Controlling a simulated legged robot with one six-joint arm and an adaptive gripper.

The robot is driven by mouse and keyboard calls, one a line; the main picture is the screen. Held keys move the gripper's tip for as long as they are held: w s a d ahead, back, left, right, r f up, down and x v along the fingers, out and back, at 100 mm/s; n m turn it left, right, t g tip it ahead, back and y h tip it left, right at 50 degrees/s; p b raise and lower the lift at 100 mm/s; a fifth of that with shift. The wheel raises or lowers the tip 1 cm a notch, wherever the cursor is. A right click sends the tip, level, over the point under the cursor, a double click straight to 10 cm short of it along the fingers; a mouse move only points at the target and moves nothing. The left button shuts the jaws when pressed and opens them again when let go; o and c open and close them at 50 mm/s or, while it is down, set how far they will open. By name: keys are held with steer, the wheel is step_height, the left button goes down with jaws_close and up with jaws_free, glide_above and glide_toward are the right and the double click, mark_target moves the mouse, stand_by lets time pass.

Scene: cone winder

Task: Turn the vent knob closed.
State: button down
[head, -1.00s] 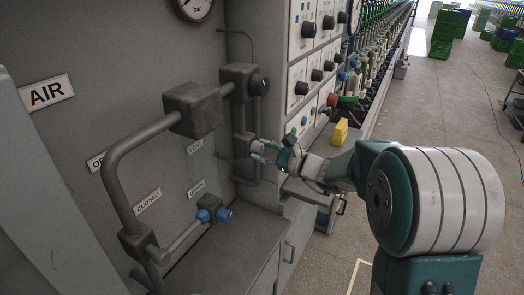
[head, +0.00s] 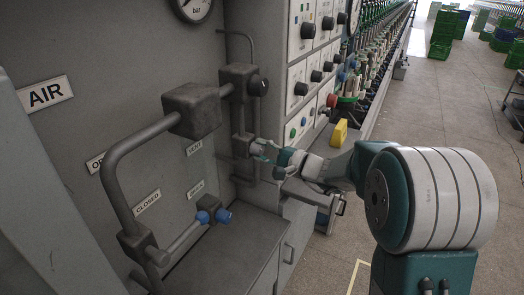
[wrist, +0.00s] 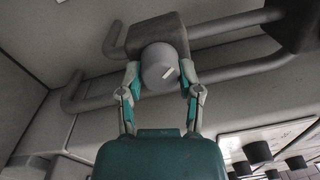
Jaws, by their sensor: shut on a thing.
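The vent knob is a grey round knob (wrist: 160,68) with a short white mark on its face, tilted in the picture. It sits on a dark valve block (wrist: 158,32) on the pipework in the wrist view. My gripper (wrist: 160,74) is shut on the knob, with one finger on each side of it. In the head view my gripper (head: 266,150) reaches the small valve block (head: 242,146) right of the VENT label (head: 194,148). The fingers partly hide the knob there.
Thick grey pipes (head: 143,148) run left of my gripper. A black knob valve (head: 240,82) is above it. Blue knobs (head: 213,215) are lower left, near a CLOSED label (head: 147,202). A control panel (head: 310,65) and a yellow block (head: 339,132) are to the right.

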steer(key=shift+f+n, duration=0.2)
steer(key=shift+n, duration=0.4)
steer(key=shift+f, duration=0.1)
steer(key=shift+c, duration=1.3)
jaws_free()
steer(key=shift+a, duration=0.1)
steer(key=shift+s+d, duration=0.3)
steer(key=shift+d, duration=0.2)
steer(key=v, duration=1.1)
